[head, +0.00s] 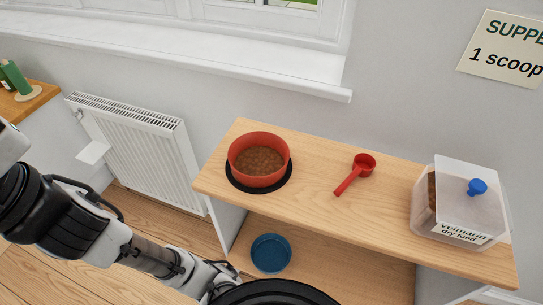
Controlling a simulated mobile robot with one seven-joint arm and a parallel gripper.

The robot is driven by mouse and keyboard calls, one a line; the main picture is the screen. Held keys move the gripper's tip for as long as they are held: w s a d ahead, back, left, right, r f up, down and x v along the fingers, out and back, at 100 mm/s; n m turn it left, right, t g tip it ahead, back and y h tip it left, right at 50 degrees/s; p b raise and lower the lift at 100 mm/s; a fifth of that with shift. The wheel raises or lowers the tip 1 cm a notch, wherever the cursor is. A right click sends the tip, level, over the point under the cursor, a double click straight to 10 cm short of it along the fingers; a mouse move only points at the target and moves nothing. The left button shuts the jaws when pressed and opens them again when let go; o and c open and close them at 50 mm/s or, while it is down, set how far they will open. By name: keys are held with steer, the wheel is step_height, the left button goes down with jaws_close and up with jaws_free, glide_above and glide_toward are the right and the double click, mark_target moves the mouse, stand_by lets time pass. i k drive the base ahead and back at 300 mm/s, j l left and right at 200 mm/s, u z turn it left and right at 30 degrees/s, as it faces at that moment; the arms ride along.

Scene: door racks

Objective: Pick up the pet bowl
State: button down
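A red bowl (242,170) with brown kibble in it stands upright on a round black mat (286,182) at the left end of the wooden shelf top. A second bowl, blue and apparently empty (271,254), stands on the lower shelf below it. The task line does not say which bowl is the pet bowl. My arm comes in from the left and runs along the lower left, below and apart from the red bowl. My gripper's fingers do not show, so its state is hidden.
A red scoop (364,165) lies mid-shelf on the wooden top (320,158). A clear dry-food box (467,200) with a blue knob stands at the right end. A white radiator (140,150) is left of the shelf. A window sill (200,55) juts out above.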

mark_target(258, 160)
steer(key=u, duration=0.1)
steer(key=j+z, duration=0.2)
steer(key=z, duration=0.15)
steer(key=j+z, duration=0.4)
steer(key=z, duration=0.25)
steer(key=j+z, duration=0.15)
steer(key=j, duration=0.35)
steer(key=k+j+z, duration=0.15)
steer(key=j, duration=0.7)
steer(key=k+j, duration=0.1)
steer(key=j, duration=0.2)
